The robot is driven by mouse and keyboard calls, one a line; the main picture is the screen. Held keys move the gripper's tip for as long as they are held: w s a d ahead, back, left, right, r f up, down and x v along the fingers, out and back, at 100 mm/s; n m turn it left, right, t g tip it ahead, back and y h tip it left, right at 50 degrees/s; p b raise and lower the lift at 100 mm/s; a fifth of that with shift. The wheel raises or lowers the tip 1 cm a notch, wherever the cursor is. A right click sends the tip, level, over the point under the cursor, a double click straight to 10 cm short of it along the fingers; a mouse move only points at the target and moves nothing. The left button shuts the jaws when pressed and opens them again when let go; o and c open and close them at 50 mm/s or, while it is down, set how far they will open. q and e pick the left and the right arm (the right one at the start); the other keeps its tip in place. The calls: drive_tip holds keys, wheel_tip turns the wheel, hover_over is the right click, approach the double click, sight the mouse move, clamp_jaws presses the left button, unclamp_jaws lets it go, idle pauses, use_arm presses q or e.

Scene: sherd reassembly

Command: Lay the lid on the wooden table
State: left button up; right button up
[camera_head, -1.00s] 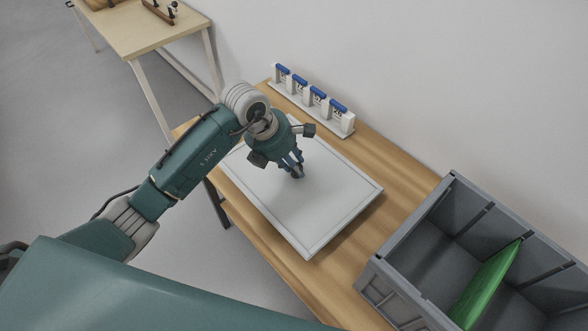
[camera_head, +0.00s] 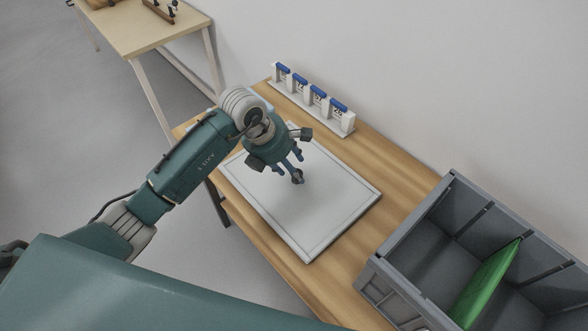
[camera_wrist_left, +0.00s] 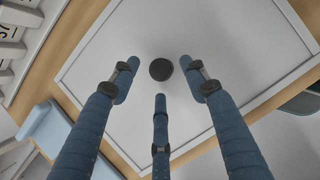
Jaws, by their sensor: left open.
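The lid (camera_head: 328,208) is a flat light grey panel with a raised border and a round dark knob (camera_head: 298,178) near its middle. It lies flat, or nearly so, on the wooden table (camera_head: 385,160). The left wrist view shows the lid (camera_wrist_left: 220,40) and the knob (camera_wrist_left: 161,69) from above. My left gripper (camera_head: 290,163) is open just above the knob. Its three blue fingers are spread in the left wrist view (camera_wrist_left: 158,86), with the knob between or just beyond the tips. My right gripper is not in view.
A grey crate (camera_head: 372,276) with a green panel (camera_head: 487,283) inside stands at the right. A white rack with several blue-topped blocks (camera_head: 318,97) stands along the wall. A light blue object (camera_wrist_left: 45,128) is near the lid. Another table (camera_head: 150,35) is at the back left.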

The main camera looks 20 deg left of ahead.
use_arm(q)
drive_tip(key=v, duration=1)
drive_tip(key=shift+b, duration=0.45)
